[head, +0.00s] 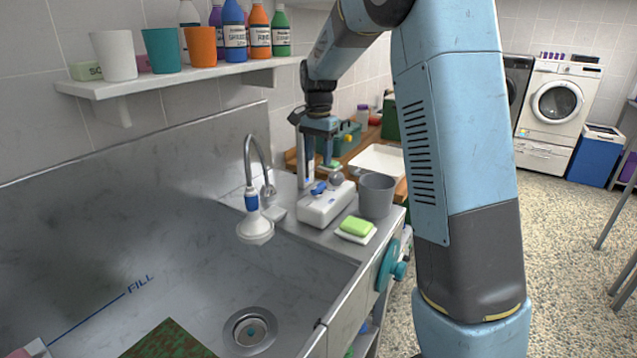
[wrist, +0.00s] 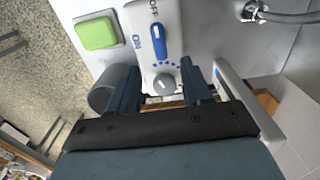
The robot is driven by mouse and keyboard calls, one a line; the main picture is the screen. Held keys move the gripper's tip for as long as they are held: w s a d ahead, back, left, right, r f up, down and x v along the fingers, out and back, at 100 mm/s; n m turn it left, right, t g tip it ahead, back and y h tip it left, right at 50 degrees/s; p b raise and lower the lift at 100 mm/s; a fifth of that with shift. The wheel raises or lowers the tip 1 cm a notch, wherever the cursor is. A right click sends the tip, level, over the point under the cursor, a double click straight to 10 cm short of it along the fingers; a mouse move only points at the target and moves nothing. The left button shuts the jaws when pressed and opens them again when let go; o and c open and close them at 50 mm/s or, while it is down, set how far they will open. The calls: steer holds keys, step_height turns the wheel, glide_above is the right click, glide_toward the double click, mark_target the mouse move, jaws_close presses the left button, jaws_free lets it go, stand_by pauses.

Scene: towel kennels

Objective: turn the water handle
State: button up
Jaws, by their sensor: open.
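A white control box (head: 325,207) stands on the counter beside the sink. Its blue handle (head: 318,188) shows more clearly in the wrist view (wrist: 158,43), between printed OFF and ON marks and pointing along the box toward OFF. A round grey knob (wrist: 164,84) sits on the same box, near blue dots. My gripper (head: 320,165) is above the box, pointing down, open and empty. In the wrist view its fingers (wrist: 160,88) stand on either side of the knob, with the handle ahead of them. I cannot tell its exact height above the box.
A curved tap (head: 255,165) with a white spray head hangs over the steel sink (head: 180,270). A grey cup (head: 376,196) and a green soap (head: 357,226) on a white dish stand close to the box. A shelf (head: 180,80) of bottles and cups is above.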

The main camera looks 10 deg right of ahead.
mark_target(318, 185)
step_height(318, 185, down, 9)
steer(key=shift+f, duration=0.1)
stand_by(0.3)
steer(key=shift+c, duration=0.3)
jaws_close()
